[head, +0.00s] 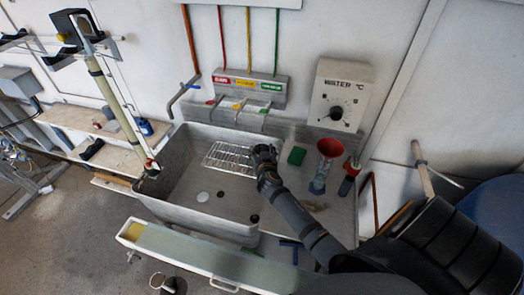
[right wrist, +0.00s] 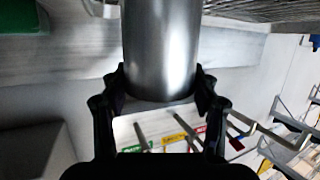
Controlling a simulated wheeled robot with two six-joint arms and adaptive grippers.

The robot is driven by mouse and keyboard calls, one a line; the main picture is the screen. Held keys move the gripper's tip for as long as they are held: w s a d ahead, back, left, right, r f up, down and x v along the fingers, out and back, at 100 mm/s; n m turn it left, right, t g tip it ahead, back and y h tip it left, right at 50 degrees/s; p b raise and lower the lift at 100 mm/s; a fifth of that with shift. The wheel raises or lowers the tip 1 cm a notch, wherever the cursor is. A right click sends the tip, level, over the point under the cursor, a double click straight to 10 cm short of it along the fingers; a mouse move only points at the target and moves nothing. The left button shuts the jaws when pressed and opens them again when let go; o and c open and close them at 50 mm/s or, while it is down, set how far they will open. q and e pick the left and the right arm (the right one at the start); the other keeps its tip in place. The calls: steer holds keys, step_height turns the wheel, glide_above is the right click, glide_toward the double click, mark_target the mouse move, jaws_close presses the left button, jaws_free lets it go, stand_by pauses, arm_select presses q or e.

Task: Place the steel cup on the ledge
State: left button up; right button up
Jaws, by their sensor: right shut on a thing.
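The steel cup (right wrist: 162,45) is a smooth grey metal cylinder in the right wrist view. My right gripper (right wrist: 161,82) is shut on it, with one black finger on each side. In the head view my right gripper (head: 264,152) is over the right part of the sink (head: 185,165), beside the wire rack (head: 226,158). The cup cannot be made out there. Whether the cup touches anything below is hidden. A pale ledge (head: 290,128) runs along the back of the sink unit, under the taps. My left gripper is not in view.
A green sponge (head: 297,156), a red funnel-like cup (head: 330,146) and a red-topped bottle (head: 350,172) stand right of my gripper. Taps (head: 240,104) and a water dial box (head: 338,98) are behind.

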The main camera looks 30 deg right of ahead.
steer(key=o, duration=1.3)
steer(key=shift+f, duration=0.1)
steer(key=shift+r+p, duration=0.35)
steer(key=shift+p, duration=0.1)
steer(key=b+v, duration=0.2)
steer(key=v, duration=1)
steer(key=shift+f, duration=0.1)
